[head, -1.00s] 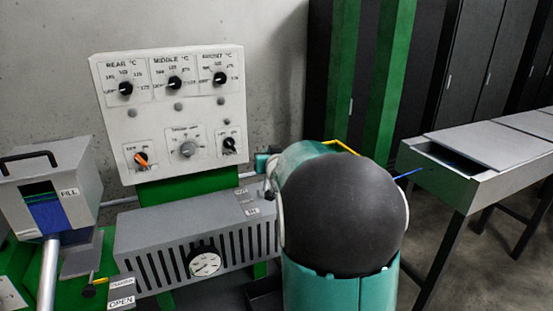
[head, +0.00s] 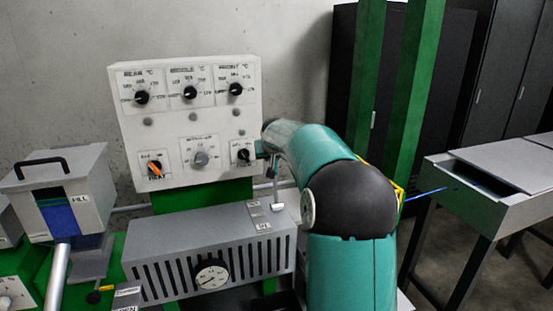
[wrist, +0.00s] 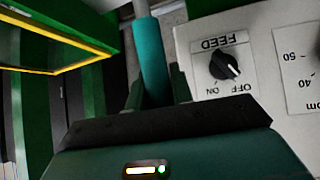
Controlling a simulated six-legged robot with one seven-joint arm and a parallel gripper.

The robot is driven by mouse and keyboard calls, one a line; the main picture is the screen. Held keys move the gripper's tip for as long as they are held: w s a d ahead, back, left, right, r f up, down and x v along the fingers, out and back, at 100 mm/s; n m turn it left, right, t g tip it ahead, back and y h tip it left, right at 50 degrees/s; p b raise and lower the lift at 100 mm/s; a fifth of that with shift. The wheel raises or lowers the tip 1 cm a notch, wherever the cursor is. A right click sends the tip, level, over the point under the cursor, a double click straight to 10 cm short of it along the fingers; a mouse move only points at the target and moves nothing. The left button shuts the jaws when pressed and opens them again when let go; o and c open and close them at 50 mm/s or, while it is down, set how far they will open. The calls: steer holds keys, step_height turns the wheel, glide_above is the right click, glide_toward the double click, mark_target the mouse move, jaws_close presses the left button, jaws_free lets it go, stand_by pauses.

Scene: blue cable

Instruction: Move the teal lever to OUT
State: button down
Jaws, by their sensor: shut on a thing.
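The teal lever (wrist: 151,58) shows in the wrist view as a teal grip on a grey rod, between the fingers of my gripper (wrist: 158,90). My gripper is shut on the grip. Two small label plates lie beside the rod; the nearer one (head: 262,226) seems to read IN, and the farther one (head: 254,208) is too blurred to read.
The white control panel (head: 190,120) with several knobs stands close behind and left of my gripper. The FEED knob (wrist: 225,66) is near in the wrist view. A yellow-edged green frame (wrist: 60,40) and a grey trough (head: 470,195) with a blue cable (head: 425,193) are to the right.

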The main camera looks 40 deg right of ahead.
steer(key=shift+w+d+f+g+y, duration=0.1)
steer(key=shift+w+f+g+y, duration=0.1)
steer(key=shift+w+g, duration=0.25)
steer(key=shift+w+d+f+g+y, duration=0.1)
steer(key=shift+w+f+g, duration=0.1)
steer(key=shift+w+g, duration=0.25)
steer(key=shift+w, duration=0.15)
steer(key=c, duration=1.5)
jaws_free()
steer(key=shift+o, duration=1.3)
steer(key=shift+w+f, duration=0.2)
steer(key=v, duration=1.4)
steer(key=shift+s, duration=0.3)
steer(key=shift+d, duration=0.1)
